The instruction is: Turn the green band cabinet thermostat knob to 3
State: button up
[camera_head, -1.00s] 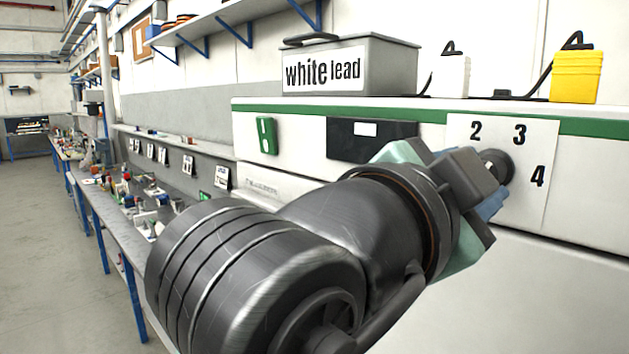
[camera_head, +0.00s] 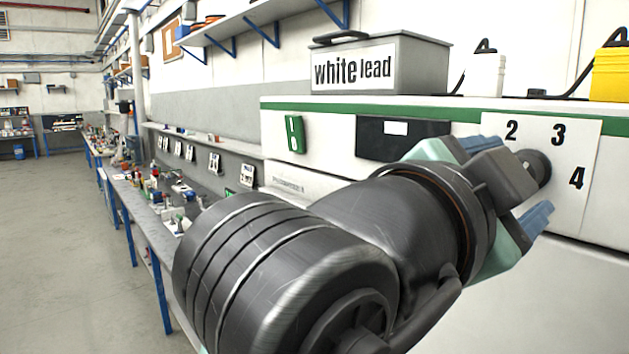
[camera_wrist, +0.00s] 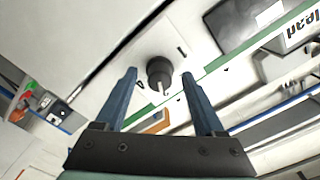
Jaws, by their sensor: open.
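The green band cabinet (camera_head: 455,113) is white with a green stripe along its top. Its dark round thermostat knob (camera_head: 538,168) sits on a white plate (camera_head: 585,150) where 2, 3 and 4 are readable. My gripper (camera_head: 515,180) is at the knob, with its blue fingers spread and partly hidden by my wrist. In the wrist view the knob (camera_wrist: 160,70) shows between the tips of my open gripper (camera_wrist: 159,76), with a gap on each side. A pale mark shows on the knob there; which number it points at I cannot tell.
A grey box labelled "white lead" (camera_head: 420,65), a white container (camera_head: 485,75) and a yellow container (camera_head: 610,75) stand on the cabinet. A dark panel (camera_head: 375,145) and a green tag (camera_head: 295,134) are on its front. A cluttered workbench (camera_head: 150,225) runs along the left; the floor there is clear.

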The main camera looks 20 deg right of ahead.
jog(key=b+v, duration=0.3)
jog(key=v, duration=0.9)
jog(key=shift+a, duration=0.25)
jog(key=shift+s, duration=0.15)
jog(key=w+a+r+n+t+y, duration=0.4)
jog(key=w+a+n+t, duration=0.3)
jog(key=n+t, duration=0.55)
jog(key=s+a+r+n+t+y, duration=0.1)
jog(key=a+n+t+y, duration=0.6)
jog(key=n+y, duration=0.3)
jog(key=t+y, duration=0.1)
jog(key=y, duration=0.1)
jog(key=shift+s+r+y+p, duration=0.25)
jog(key=shift+s+y+p, duration=0.05)
jog(key=shift+s, duration=0.05)
jog(key=shift+c, duration=0.3)
